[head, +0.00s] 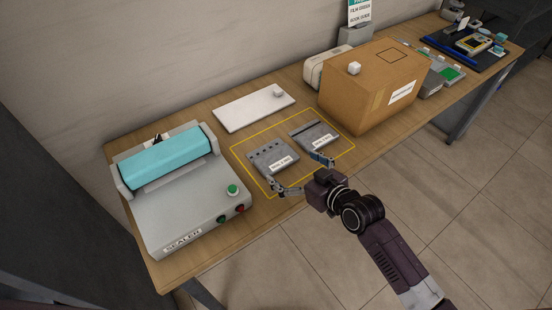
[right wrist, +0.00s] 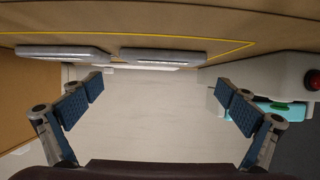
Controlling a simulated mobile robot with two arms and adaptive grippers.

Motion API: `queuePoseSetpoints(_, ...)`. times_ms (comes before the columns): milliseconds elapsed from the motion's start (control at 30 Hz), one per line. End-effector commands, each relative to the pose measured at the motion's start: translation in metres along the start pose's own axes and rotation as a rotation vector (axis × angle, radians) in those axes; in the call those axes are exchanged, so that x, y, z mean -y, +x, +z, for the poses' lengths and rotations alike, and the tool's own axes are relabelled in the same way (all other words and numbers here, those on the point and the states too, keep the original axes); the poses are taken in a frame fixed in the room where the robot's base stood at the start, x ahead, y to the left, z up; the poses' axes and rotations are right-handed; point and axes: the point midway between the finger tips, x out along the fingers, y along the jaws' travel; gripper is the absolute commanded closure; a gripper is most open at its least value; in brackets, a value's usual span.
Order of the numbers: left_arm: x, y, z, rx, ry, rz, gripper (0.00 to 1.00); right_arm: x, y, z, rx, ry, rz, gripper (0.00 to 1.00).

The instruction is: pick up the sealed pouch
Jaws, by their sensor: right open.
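I cannot make out a sealed pouch for certain in either view. Two flat grey plates with white labels, a left one (head: 268,153) and a right one (head: 310,133), lie inside a yellow outline on the table. Their edges show at the top of the right wrist view (right wrist: 160,54). My right gripper (head: 291,169) is open at the front of the outline, its fingers spread towards the plates. Nothing is between its fingers in the right wrist view (right wrist: 160,92). My left gripper is not in view.
A grey sealer (head: 190,208) with a teal bar (head: 168,160) stands at the left of the table (head: 222,252). A white board (head: 245,111) lies behind the outline. A cardboard box (head: 360,97) stands right of it. Devices and a dark tray crowd the far right.

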Motion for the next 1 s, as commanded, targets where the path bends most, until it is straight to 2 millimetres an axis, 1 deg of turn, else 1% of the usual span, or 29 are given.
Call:
queuePoseSetpoints(33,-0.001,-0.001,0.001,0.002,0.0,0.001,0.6,0.0,0.005,-0.001,0.0,0.001,0.0,0.0)
queuePoseSetpoints(267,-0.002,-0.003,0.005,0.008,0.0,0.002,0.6,0.001,0.019,0.0,0.001,0.002,-0.001,0.0)
queuePoseSetpoints(467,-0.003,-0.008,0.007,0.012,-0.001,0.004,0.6,0.004,0.043,0.002,0.001,0.002,-0.001,0.0)
queuePoseSetpoints(600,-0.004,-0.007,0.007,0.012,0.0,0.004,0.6,0.003,0.058,0.004,0.001,0.0,0.0,0.0)
queuePoseSetpoints(733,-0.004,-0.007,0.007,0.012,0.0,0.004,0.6,0.003,0.064,0.004,0.002,0.0,-0.001,0.0)
queuePoseSetpoints(967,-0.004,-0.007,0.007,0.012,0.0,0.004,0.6,0.003,0.064,0.004,0.002,0.0,-0.001,0.0)
queuePoseSetpoints(1000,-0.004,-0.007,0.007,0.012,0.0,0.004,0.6,0.003,0.064,0.004,0.002,0.0,-0.001,0.04)
